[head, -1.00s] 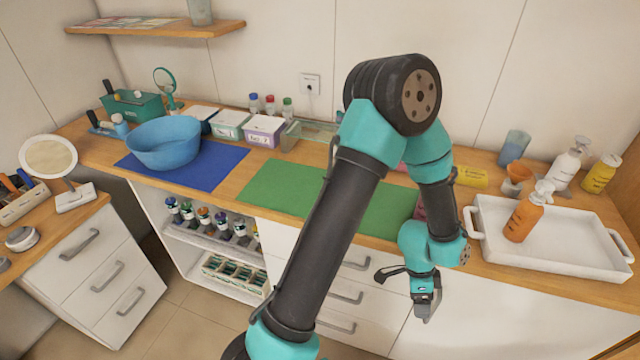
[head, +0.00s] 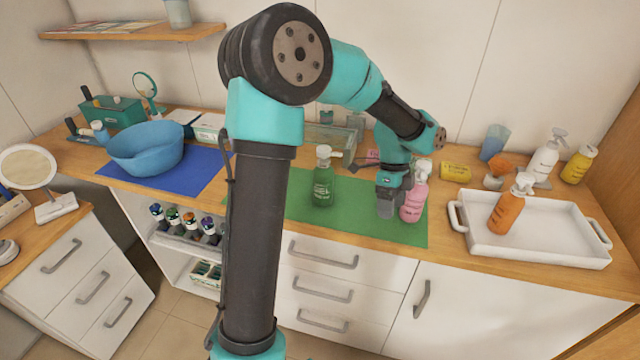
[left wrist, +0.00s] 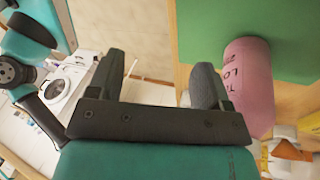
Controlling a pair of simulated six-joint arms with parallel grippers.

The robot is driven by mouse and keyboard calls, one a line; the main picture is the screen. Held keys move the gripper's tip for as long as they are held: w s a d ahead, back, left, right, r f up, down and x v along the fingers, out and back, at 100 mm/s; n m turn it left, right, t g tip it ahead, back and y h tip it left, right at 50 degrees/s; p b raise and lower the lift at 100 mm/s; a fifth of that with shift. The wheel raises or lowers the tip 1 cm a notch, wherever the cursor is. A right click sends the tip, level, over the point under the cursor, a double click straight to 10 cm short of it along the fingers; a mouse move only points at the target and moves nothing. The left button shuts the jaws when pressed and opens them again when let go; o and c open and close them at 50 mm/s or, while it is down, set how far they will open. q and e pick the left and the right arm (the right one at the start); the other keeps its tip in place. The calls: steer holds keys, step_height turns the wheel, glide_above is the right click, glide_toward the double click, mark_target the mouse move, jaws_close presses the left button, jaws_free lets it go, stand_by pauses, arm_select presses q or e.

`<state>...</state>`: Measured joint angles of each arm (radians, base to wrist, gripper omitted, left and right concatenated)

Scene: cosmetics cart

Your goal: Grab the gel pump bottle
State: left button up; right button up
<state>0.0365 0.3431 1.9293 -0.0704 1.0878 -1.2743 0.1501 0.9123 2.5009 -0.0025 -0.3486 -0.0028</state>
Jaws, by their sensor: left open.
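A green pump bottle (head: 323,180) with a pale top stands upright on the green mat (head: 290,205); I take it for the gel bottle, though its label is not readable. A pink bottle (head: 414,192) with a pale pump stands at the mat's right part. My left gripper (head: 387,208) points down over the mat, just left of the pink bottle and clearly right of the green one. In the left wrist view the jaws (left wrist: 160,82) are open and empty, with the pink bottle (left wrist: 248,85) beside the right finger. The green bottle is not visible there.
A blue bowl (head: 146,148) sits on the blue mat (head: 205,175) at left.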

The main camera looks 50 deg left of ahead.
arm_select(q)
steer(key=w+a+r+t+y, duration=0.1)
steer(key=a+r+t+y, duration=0.1)
steer(key=a+r, duration=0.9)
step_height(320, 180, up, 11)
steer(key=y, duration=0.1)
glide_above(324, 148)
steer(key=shift+w+a+r+t, duration=0.15)
steer(key=shift+a+r+t, duration=0.05)
steer(key=shift+a+t, duration=0.1)
steer(key=shift+f, duration=0.1)
step_height(324, 148, down, 12)
steer(key=shift+d+f, duration=0.1)
steer(key=shift+s+d+f, duration=0.1)
steer(key=shift+f, duration=1.2)
steer(key=shift+s+d+f, duration=0.1)
steer(key=shift+f, duration=1.2)
